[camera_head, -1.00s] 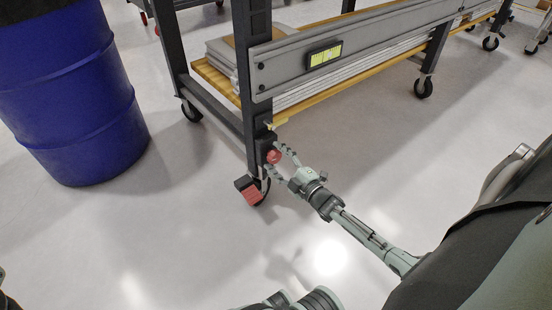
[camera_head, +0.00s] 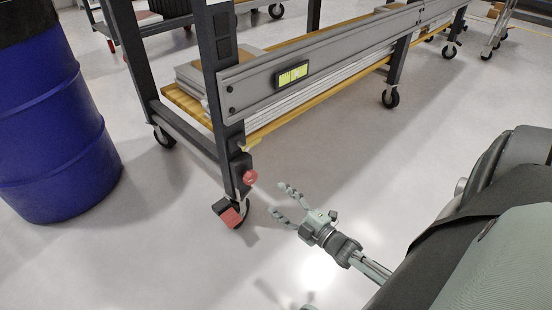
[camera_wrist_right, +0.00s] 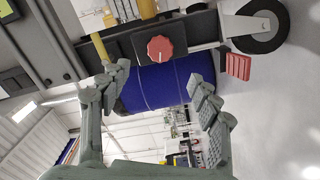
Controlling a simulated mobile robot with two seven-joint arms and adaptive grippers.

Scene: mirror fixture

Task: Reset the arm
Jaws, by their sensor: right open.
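My right gripper (camera_head: 284,203) is in the head view, right of the workbench leg. Its fingers are spread, with nothing between them. A red round knob (camera_head: 251,177) sits on a dark box low on the bench leg, a short gap to the left of the fingertips. In the right wrist view the knob (camera_wrist_right: 160,48) shows ahead, above and between the open fingers (camera_wrist_right: 165,90). My left gripper is not in view.
The wheeled workbench (camera_head: 320,55) has a yellow-edged lower shelf. A red caster pedal (camera_head: 230,215) is at the foot of its near leg. A blue drum (camera_head: 50,125) stands at the left. Pale floor (camera_head: 150,255) in front is clear.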

